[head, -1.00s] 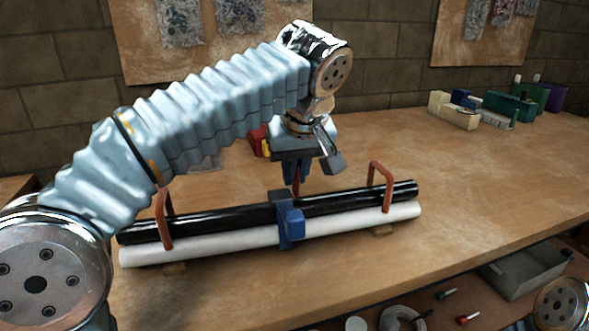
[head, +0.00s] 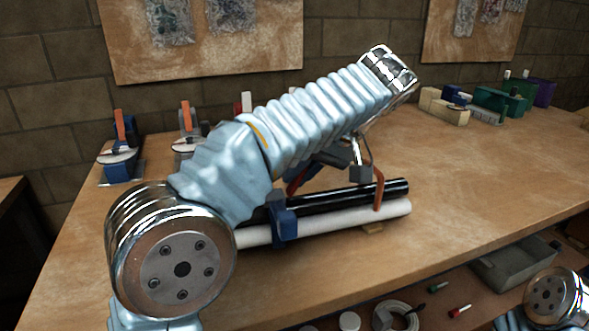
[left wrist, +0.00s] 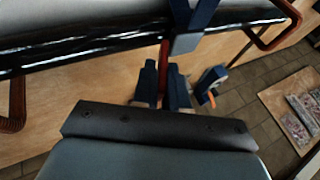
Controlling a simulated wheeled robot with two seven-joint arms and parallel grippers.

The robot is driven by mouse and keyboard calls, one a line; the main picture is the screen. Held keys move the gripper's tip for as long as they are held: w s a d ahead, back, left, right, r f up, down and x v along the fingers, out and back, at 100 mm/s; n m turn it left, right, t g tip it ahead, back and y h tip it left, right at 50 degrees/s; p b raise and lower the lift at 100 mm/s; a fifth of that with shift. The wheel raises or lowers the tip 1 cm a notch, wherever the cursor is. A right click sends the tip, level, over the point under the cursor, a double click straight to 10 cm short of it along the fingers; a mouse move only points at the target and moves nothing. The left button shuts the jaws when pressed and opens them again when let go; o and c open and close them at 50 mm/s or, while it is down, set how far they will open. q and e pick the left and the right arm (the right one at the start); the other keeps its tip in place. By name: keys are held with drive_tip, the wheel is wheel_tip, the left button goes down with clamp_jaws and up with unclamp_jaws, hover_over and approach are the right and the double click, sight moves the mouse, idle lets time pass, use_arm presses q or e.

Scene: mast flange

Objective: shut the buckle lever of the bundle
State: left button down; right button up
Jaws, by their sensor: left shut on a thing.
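The bundle is a black tube (head: 350,196) lying beside a white tube (head: 345,217), with a blue buckle strap (head: 285,222) around them. The strap also shows at the top of the left wrist view (left wrist: 196,14). The red buckle lever (head: 293,185) stands up at a slant from the buckle. My left gripper (left wrist: 164,88) has its dark blue fingers on both sides of the red lever (left wrist: 165,72) and is shut on it. In the head view my left arm hides most of the gripper and the bundle's left end. My right gripper is out of view.
A red-brown handle (head: 379,190) rises at the bundle's right end. Blue stands with orange handles (head: 121,150) are at the back left. Boxes (head: 500,102) stand at the back right. The bench right of the bundle is clear. A grey bin (head: 510,260) sits on the lower shelf.

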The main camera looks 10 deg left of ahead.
use_arm(q)
drive_tip(key=shift+w+d+f+y, duration=0.1)
drive_tip(key=shift+d+y, duration=0.15)
drive_tip(key=shift+y, duration=0.25)
drive_tip(key=c, duration=1.2)
unclamp_jaws()
drive_tip(key=shift+c, duration=0.2)
drive_tip(key=shift+a, duration=0.1)
